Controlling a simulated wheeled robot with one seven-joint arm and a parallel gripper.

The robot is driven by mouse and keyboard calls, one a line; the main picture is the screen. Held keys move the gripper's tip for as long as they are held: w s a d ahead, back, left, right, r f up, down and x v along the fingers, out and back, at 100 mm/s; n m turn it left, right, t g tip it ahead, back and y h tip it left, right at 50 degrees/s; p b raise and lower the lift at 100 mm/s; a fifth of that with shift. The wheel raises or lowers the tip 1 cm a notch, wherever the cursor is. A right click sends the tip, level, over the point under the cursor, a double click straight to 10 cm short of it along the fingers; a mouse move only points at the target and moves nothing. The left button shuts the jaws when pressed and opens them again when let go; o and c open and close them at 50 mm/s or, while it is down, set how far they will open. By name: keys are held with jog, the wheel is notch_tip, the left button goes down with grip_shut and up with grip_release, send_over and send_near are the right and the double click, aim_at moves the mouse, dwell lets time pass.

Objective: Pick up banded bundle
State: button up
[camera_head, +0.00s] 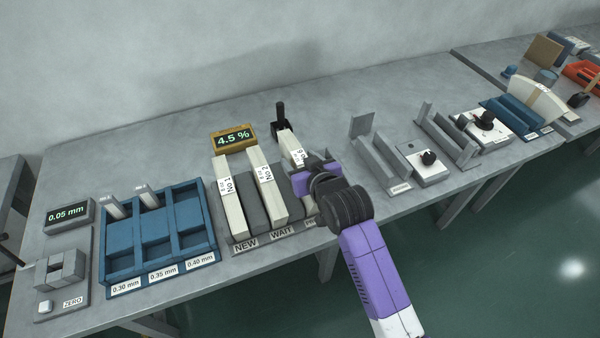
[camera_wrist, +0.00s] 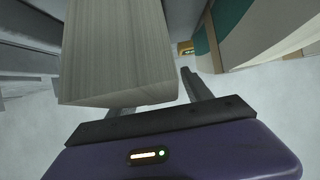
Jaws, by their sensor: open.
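Several pale, long bundles with a white label band lie in a grey rack with slots (camera_head: 285,231). The first bundle (camera_head: 233,212), marked No 1, is in the NEW slot. The second bundle (camera_head: 276,206), marked No 2, is by the WAIT sign. A third bundle (camera_head: 287,139) lies to the right, partly hidden behind my gripper (camera_head: 306,172). In the wrist view a pale, layered bundle (camera_wrist: 120,45) fills the upper left, close to my gripper. My gripper is open, and contact cannot be told.
A black-handled tool (camera_head: 281,120) stands behind the third bundle. A yellow display (camera_head: 233,138) reads 4.5 %. A blue compartment tray (camera_head: 158,235) is at left. Grey brackets (camera_head: 375,155) and a dial box (camera_head: 426,164) stand to the right.

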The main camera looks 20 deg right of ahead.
grip_shut()
dwell(1.2)
jog(key=shift+r, duration=0.2)
